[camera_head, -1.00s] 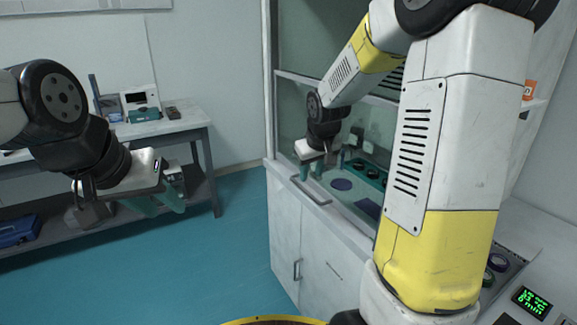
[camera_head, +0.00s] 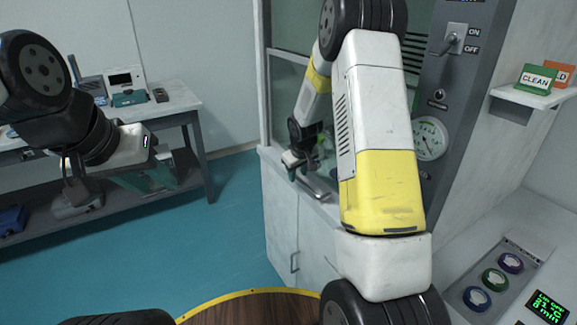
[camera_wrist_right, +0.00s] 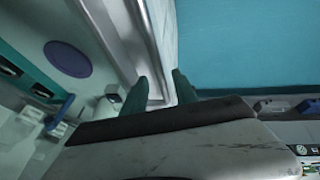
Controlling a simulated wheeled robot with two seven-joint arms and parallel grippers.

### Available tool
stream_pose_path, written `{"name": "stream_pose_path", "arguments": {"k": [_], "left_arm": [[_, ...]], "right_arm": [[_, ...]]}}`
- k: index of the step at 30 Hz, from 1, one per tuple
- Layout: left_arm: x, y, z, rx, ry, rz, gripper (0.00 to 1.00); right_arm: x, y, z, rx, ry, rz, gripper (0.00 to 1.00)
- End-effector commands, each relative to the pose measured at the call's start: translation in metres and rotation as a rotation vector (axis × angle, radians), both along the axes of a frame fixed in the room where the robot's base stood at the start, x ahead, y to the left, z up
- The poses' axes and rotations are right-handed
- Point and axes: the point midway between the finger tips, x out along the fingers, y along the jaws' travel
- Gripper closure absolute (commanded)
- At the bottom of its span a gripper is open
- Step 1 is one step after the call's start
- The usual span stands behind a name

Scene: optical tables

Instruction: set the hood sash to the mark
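The fume hood stands in the middle of the head view, with a pale sash frame (camera_head: 288,58) and glass. A grey bar handle (camera_head: 318,190) shows low on its front, partly behind my right arm. My right gripper (camera_head: 300,170) is just above and left of this handle. In the right wrist view its green fingers (camera_wrist_right: 160,90) are apart, with a pale edge or rail (camera_wrist_right: 135,45) running down toward the gap. I cannot tell whether they touch it. My left gripper (camera_head: 152,180) hangs at the left, away from the hood; its finger gap is unclear. No sash mark is discernible.
A round gauge (camera_head: 430,138) and an ON/OFF switch (camera_head: 453,42) are on the hood's right post. A shelf with a green CLEAN sign (camera_head: 535,78) and a panel of coloured knobs (camera_head: 495,281) are at right. A bench (camera_head: 175,108) stands back left; open blue floor lies between.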

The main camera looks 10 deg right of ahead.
Motion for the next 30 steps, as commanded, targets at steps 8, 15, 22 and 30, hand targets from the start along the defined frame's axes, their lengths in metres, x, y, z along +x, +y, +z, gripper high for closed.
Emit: {"name": "stream_pose_path", "arguments": {"k": [8, 15, 22, 30], "left_arm": [[0.0, 0.0, 0.0, 0.0, 0.0, 0.0, 0.64], [0.0, 0.0, 0.0, 0.0, 0.0, 0.0, 0.64], [0.0001, 0.0, 0.0001, 0.0, 0.0, 0.0, 0.64], [0.0001, 0.0, 0.0001, 0.0, 0.0, 0.0, 0.64]], "right_arm": [[0.0023, -0.0003, -0.0035, 0.0, -0.002, -0.001, 0.66], [0.002, -0.0002, -0.0035, 0.001, -0.001, -0.001, 1.0], [0.0019, -0.0002, -0.0034, 0.001, -0.001, -0.001, 1.0], [0.0017, -0.0003, -0.0034, 0.001, -0.001, -0.001, 1.0]]}}
